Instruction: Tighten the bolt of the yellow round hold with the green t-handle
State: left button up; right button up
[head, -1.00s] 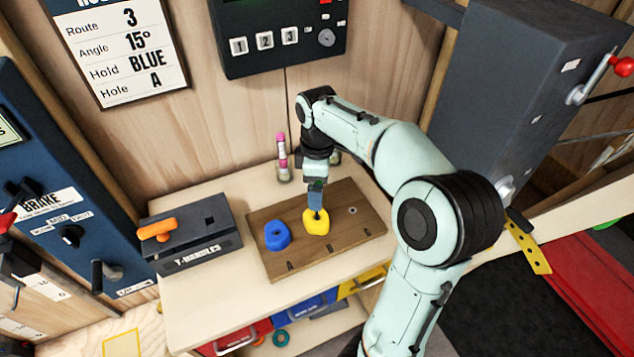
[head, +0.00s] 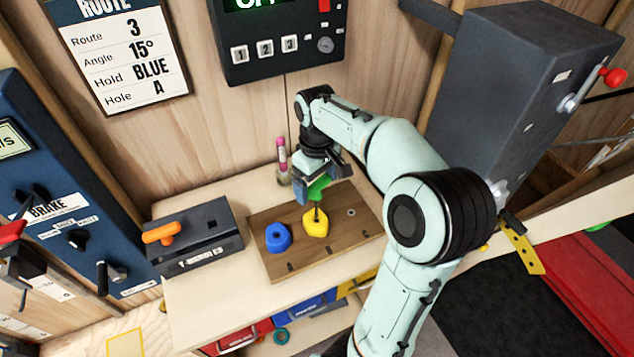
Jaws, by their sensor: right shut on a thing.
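The yellow round hold (head: 316,228) sits on the wooden board (head: 345,243) on the bench, right of a blue hold. My right gripper (head: 316,187) is just above the yellow hold and shut on the green t-handle (head: 318,190). The t-handle's dark shaft points down to the middle of the yellow hold. The bolt itself is hidden in the hold, and I cannot tell how deep the shaft's tip sits. My left gripper is not in view.
The blue hold (head: 278,237) is close to the left. A T-handles rack (head: 205,248) with an orange handle (head: 163,234) stands further left. Pink-topped markers (head: 282,155) stand behind the board. A dark box (head: 530,80) rises at the right.

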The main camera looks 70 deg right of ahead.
jog(key=shift+r, duration=0.4)
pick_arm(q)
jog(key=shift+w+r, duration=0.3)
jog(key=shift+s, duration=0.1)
pick_arm(e)
jog(key=shift+f+n, duration=0.1)
jog(key=shift+n, duration=1.1)
jog(key=n, duration=0.5)
jog(key=shift+b, duration=0.35)
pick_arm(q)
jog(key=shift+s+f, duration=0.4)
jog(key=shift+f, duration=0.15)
